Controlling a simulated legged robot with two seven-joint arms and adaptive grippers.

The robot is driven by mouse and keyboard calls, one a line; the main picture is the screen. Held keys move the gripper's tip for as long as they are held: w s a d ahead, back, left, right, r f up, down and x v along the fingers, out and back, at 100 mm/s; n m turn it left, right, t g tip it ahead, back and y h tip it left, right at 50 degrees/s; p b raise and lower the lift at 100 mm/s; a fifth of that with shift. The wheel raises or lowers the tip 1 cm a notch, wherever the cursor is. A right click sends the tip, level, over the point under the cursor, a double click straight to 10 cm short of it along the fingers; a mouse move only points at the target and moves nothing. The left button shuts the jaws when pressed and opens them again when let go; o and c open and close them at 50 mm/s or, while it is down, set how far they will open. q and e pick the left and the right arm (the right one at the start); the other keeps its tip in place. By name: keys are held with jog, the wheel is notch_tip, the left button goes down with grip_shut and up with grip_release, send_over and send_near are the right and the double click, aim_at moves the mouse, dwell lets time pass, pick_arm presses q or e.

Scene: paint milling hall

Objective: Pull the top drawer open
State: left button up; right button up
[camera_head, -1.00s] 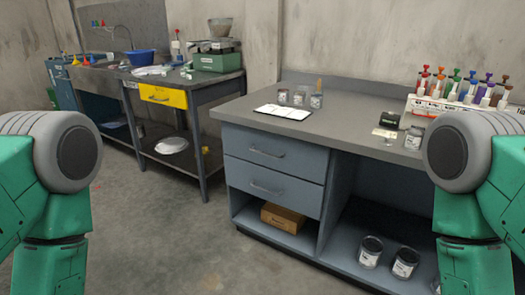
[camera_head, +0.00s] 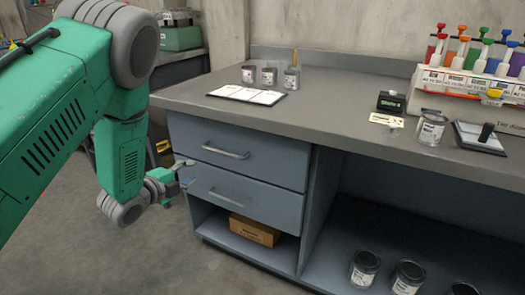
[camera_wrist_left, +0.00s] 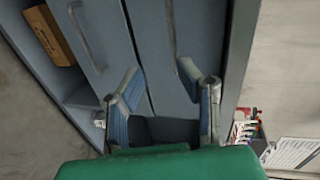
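The top drawer (camera_head: 265,160) of the blue-grey bench is shut, with a horizontal bar handle (camera_head: 226,152) on its front. In the left wrist view the bench appears turned on its side, and the top drawer's handle (camera_wrist_left: 171,28) shows ahead of the fingers. My left gripper (camera_head: 187,173) is just left of the drawer fronts, near the seam between the two drawers. It is open and empty, its two fingers apart in the left wrist view (camera_wrist_left: 160,75), and not touching the handle. My right gripper is not in view.
The lower drawer (camera_head: 265,205) is shut, its handle (camera_head: 225,197) close below. A cardboard box (camera_head: 254,230) sits on the shelf underneath. The benchtop (camera_head: 330,105) overhangs the drawers and carries cans, a notebook (camera_head: 246,94) and a bottle rack (camera_head: 470,85). Floor in front is clear.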

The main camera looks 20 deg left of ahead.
aim_at(222, 153)
pick_arm(q)
jog(key=shift+m, duration=0.4)
jog(key=b+x, duration=0.1)
jog(key=x, duration=0.3)
jog(key=r+b+x, duration=0.1)
jog(key=x, duration=0.4)
jog(key=b+x, duration=0.2)
jog(key=x, duration=0.3)
jog(key=shift+w+d+r, duration=0.2)
jog(key=shift+w+d, duration=0.1)
jog(key=shift+w, duration=0.05)
jog(key=shift+w+d, duration=0.15)
jog(key=shift+w, duration=0.05)
jog(key=shift+w+d+r, duration=0.1)
jog(key=shift+d+r, duration=0.05)
jog(key=shift+d, duration=0.1)
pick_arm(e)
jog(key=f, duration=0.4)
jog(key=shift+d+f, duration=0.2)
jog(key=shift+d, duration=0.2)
pick_arm(q)
jog(key=shift+a, duration=0.1)
grip_shut()
jog(key=shift+a, duration=0.1)
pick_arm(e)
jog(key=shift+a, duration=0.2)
